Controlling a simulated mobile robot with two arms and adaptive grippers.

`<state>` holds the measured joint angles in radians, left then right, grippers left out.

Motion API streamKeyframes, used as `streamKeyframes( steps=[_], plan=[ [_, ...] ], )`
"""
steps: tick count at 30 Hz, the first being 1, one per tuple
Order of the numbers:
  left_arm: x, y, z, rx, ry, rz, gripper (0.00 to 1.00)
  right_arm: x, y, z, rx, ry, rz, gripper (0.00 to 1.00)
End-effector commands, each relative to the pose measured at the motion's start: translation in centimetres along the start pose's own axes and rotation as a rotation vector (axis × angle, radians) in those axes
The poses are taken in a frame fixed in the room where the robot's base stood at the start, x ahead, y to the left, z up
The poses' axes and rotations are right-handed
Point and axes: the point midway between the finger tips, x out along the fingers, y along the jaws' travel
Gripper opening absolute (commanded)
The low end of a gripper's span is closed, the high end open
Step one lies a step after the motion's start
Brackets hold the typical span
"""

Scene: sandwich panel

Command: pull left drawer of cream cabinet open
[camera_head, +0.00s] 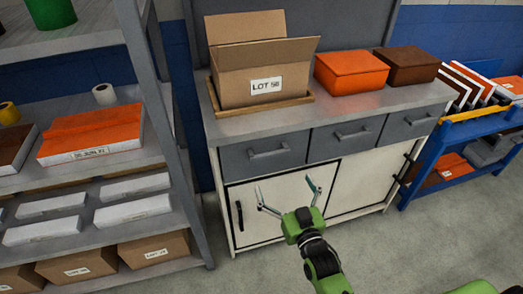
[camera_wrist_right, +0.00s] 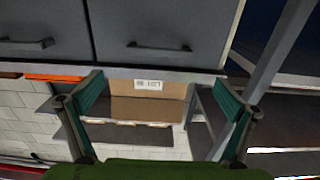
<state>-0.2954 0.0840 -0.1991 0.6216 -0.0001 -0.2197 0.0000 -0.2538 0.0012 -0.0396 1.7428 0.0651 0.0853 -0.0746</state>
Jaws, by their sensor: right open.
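The cream cabinet (camera_head: 362,183) has a row of grey drawers under its worktop. The left drawer (camera_head: 238,162) is shut, its front flush with the other drawers, and has a dark bar handle (camera_head: 268,153). My right gripper (camera_head: 285,187) is open and empty, in front of the cabinet and below the left drawer in the head view. In the right wrist view, which looks upside down, the left drawer (camera_wrist_right: 150,22) and its handle (camera_wrist_right: 158,47) show above the open fingers (camera_wrist_right: 160,90), apart from them. My left gripper is not in view.
An open carton (camera_head: 245,92) on a tray, an orange box (camera_head: 350,72) and a brown box (camera_head: 408,66) stand on the worktop. A grey shelf rack (camera_head: 158,110) is close on the left. A blue cart (camera_head: 455,135) stands right. Floor in front is clear.

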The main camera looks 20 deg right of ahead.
Motion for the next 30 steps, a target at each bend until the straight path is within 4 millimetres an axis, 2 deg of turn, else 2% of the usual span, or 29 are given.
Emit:
streamKeyframes(
  steps=[7,12,18,24,30],
  plan=[
    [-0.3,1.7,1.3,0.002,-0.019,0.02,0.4,4.6,-0.1,-0.1,0.001,0.001,0.0,1.0],
    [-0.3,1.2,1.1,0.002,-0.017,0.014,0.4,8.3,-0.1,-0.1,0.002,0.0,-0.001,1.0],
    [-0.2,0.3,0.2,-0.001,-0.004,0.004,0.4,11.5,-0.1,0.1,0.002,-0.002,-0.001,1.0],
    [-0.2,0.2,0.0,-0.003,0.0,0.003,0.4,13.0,-0.1,0.1,0.002,-0.003,-0.001,1.0],
    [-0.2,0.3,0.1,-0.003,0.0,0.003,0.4,13.2,-0.1,0.2,0.002,-0.004,-0.001,1.0]
  ],
)
